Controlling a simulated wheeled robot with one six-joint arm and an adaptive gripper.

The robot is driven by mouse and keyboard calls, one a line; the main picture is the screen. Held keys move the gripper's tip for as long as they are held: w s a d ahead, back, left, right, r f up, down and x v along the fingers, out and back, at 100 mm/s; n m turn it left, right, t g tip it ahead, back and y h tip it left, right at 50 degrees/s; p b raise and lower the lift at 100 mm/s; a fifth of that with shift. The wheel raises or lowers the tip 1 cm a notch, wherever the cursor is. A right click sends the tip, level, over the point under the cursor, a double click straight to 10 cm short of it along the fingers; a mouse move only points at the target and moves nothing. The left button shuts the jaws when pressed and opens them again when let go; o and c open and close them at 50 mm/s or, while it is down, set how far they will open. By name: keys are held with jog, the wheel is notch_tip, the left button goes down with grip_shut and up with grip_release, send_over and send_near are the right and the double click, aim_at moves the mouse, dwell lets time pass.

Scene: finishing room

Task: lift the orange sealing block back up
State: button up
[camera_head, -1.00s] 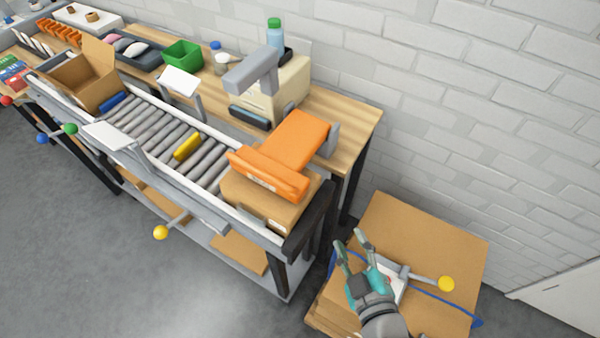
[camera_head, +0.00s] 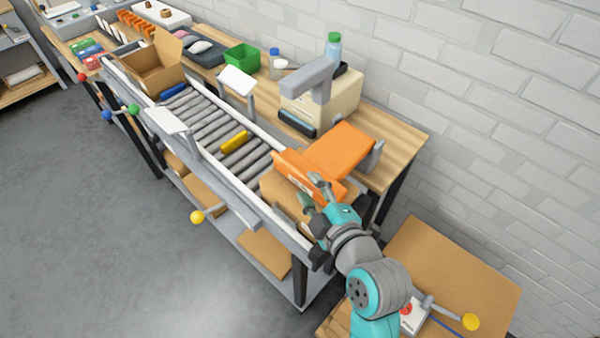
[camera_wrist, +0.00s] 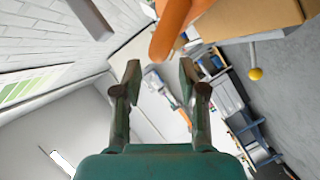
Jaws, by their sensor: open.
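The orange sealing block (camera_head: 340,150) is a broad orange arm and crosspiece at the near end of the roller conveyor. Its front crosspiece lies low over a brown carton (camera_head: 278,195). My gripper (camera_head: 313,189) is at the near right end of that crosspiece, with its fingers open. In the wrist view, the orange piece (camera_wrist: 172,30) shows beyond and above the open fingertips (camera_wrist: 159,75), with nothing between them. In the head view, the fingers overlap the block's edge, and I cannot tell whether they touch it.
The roller conveyor (camera_head: 205,125) carries a yellow roller (camera_head: 235,141). A beige machine (camera_head: 335,100) with a grey arm stands behind. Yellow-knobbed levers (camera_head: 198,217) stick out at the front and lower right (camera_head: 471,322). A stack of cardboard (camera_head: 455,270) lies at the right. Open floor lies to the left.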

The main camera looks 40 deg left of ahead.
aim_at(303, 179)
jog(key=x, duration=0.5)
jog(key=shift+w+a+f, duration=0.15)
jog(key=shift+a, duration=0.2)
grip_shut()
